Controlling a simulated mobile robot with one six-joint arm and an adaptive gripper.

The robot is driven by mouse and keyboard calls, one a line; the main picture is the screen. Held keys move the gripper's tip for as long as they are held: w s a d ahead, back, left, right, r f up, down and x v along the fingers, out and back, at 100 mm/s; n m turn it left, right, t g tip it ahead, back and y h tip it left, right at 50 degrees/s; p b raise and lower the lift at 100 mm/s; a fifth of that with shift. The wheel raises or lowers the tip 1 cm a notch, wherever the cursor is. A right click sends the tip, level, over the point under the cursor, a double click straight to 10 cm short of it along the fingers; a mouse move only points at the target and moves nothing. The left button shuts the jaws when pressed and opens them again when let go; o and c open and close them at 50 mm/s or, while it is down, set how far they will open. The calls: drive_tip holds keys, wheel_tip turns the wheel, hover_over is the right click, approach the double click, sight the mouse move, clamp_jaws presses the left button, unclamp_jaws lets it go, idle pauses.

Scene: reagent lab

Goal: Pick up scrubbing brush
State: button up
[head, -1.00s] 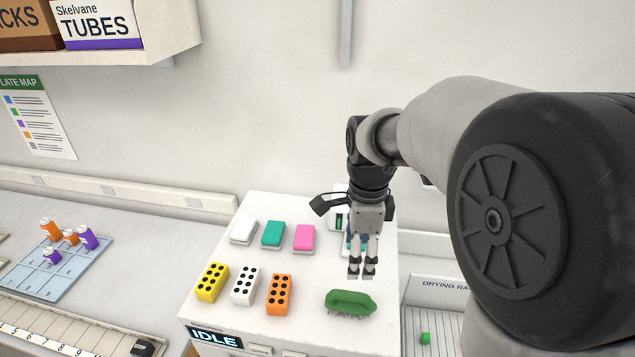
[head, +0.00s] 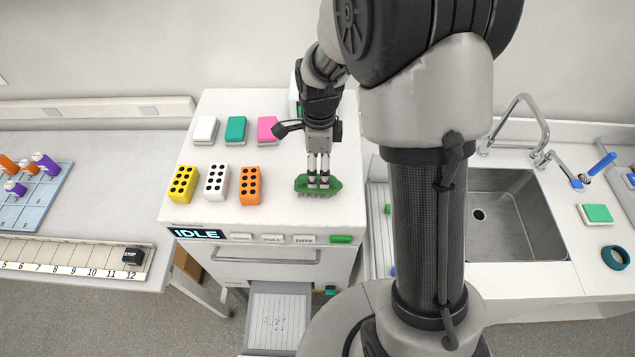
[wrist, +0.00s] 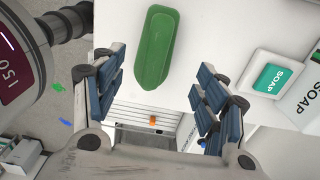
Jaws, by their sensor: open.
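The scrubbing brush (head: 301,184), green with grey bristles facing down, lies on the white worktop near its front right. In the wrist view the brush (wrist: 157,48) is a long green shape just beyond the fingertips, lined up with the gap between them. My gripper (head: 318,183) points down over the brush in the head view, its fingertips overlapping the brush's middle. In the wrist view my gripper (wrist: 158,72) is open, with blue finger pads on both sides and nothing held between them. Whether the pads touch the brush cannot be told.
Yellow (head: 184,184), white (head: 216,181) and orange (head: 250,186) dotted blocks stand left of the brush. White, teal and pink blocks lie behind them. A sink (head: 515,215) is at the right.

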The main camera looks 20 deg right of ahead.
sight(318, 176)
drive_tip(key=f, duration=0.5)
drive_tip(key=shift+s+a+p, duration=0.25)
drive_tip(key=shift+s+p, duration=0.05)
drive_tip(key=shift+p, duration=0.05)
drive_tip(key=shift+c, duration=0.2)
drive_tip(key=c, duration=1.2)
drive_tip(key=shift+o, duration=0.2)
drive_tip(key=shift+r, duration=0.1)
wheel_tip(318, 176, up, 20)
